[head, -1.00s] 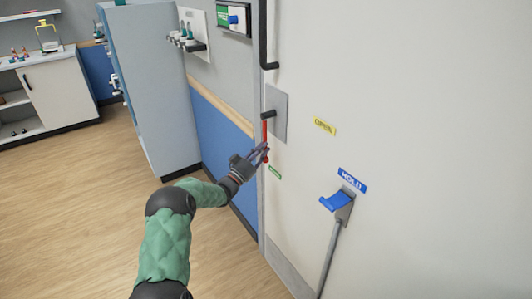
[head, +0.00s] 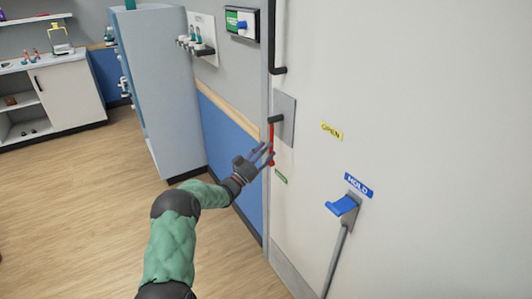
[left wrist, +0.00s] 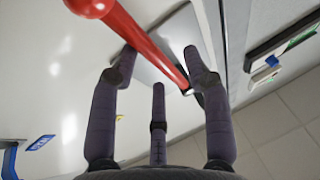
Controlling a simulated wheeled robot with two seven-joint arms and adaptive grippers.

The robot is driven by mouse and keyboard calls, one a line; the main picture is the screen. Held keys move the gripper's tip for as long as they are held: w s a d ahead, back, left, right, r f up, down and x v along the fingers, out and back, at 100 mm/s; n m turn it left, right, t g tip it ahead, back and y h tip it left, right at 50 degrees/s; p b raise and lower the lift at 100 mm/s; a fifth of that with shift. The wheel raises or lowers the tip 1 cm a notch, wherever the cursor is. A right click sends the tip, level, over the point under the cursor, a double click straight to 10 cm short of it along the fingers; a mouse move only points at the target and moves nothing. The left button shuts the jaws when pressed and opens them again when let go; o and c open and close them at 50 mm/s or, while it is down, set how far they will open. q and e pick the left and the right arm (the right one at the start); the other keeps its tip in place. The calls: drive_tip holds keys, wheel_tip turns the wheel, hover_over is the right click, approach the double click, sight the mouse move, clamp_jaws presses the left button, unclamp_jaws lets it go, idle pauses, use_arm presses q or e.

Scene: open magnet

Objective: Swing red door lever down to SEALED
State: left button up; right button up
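The red lever (head: 271,140) hangs nearly straight down from a dark pivot on a grey plate (head: 285,118) at the left edge of the white door. Its lower end is beside a small green label (head: 281,177), too small to read. A yellow OPEN label (head: 331,131) is to the right of the plate. My left gripper (head: 268,152) is at the lever's lower part, fingers spread. In the left wrist view the red lever (left wrist: 150,42) runs between the spread fingertips (left wrist: 160,53), its round knob at the top; I cannot tell whether they touch. My right gripper is out of view.
A blue-grey cabinet (head: 160,95) stands at left. The wooden floor (head: 80,200) is clear.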

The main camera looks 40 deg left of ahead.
use_arm(q)
drive_tip(key=shift+a+f, duration=0.2)
drive_tip(key=shift+f, duration=0.05)
drive_tip(key=shift+s+f, duration=0.1)
drive_tip(key=v, duration=1.1)
drive_tip(key=shift+s, duration=0.35)
drive_tip(key=shift+d, duration=0.15)
